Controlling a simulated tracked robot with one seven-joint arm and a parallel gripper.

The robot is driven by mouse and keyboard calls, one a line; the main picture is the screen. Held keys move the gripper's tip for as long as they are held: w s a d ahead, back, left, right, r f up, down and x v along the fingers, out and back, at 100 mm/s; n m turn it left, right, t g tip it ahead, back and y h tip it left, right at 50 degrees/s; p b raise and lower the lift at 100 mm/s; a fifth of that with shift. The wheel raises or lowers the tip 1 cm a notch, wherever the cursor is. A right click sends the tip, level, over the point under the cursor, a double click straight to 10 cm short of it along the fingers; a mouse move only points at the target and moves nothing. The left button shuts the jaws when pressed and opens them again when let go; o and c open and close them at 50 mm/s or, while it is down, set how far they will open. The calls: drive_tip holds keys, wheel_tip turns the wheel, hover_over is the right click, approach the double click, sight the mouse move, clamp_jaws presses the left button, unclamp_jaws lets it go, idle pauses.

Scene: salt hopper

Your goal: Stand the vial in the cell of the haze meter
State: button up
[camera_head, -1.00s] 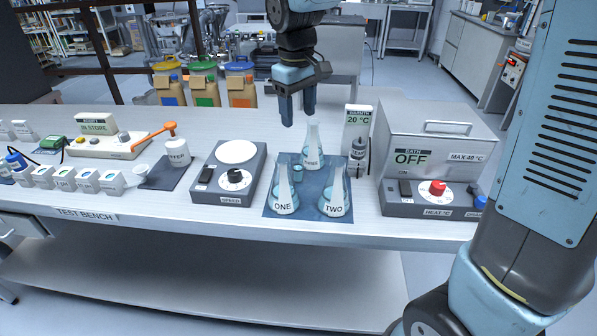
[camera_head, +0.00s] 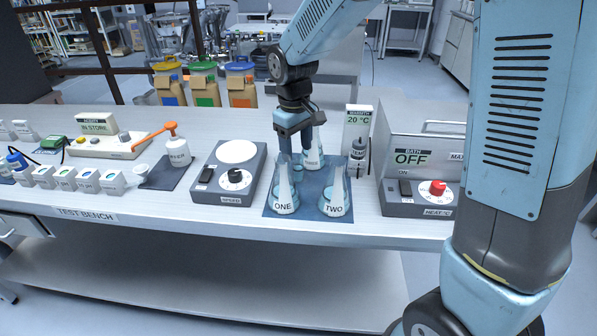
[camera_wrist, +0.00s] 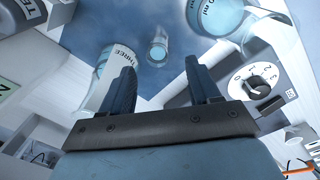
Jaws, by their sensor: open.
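The vial is likely the small clear vessel with bluish contents (camera_head: 297,173) standing on the dark blue mat (camera_head: 309,211) among the flasks. The wrist view shows it (camera_wrist: 157,50) just beyond and between my fingertips, apart from them. My gripper (camera_head: 295,150) points down above it, fingers apart and empty; both fingers also show in the wrist view (camera_wrist: 160,70).
Flasks ONE (camera_head: 285,197) and TWO (camera_head: 334,200) stand in front of the vial. Flask THREE (camera_head: 314,162) stands close behind my gripper, partly hidden. A stirrer with a dial (camera_head: 231,176) is at left, a bath box (camera_head: 411,158) at right, and a dark thermometer-like holder (camera_head: 358,155) nearby.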

sight(298, 163)
drive_tip(key=f, duration=0.4)
drive_tip(key=shift+w+d, duration=0.2)
drive_tip(key=shift+w, duration=0.1)
clamp_jaws()
idle(0.3)
drive_tip(key=shift+r, duration=0.1)
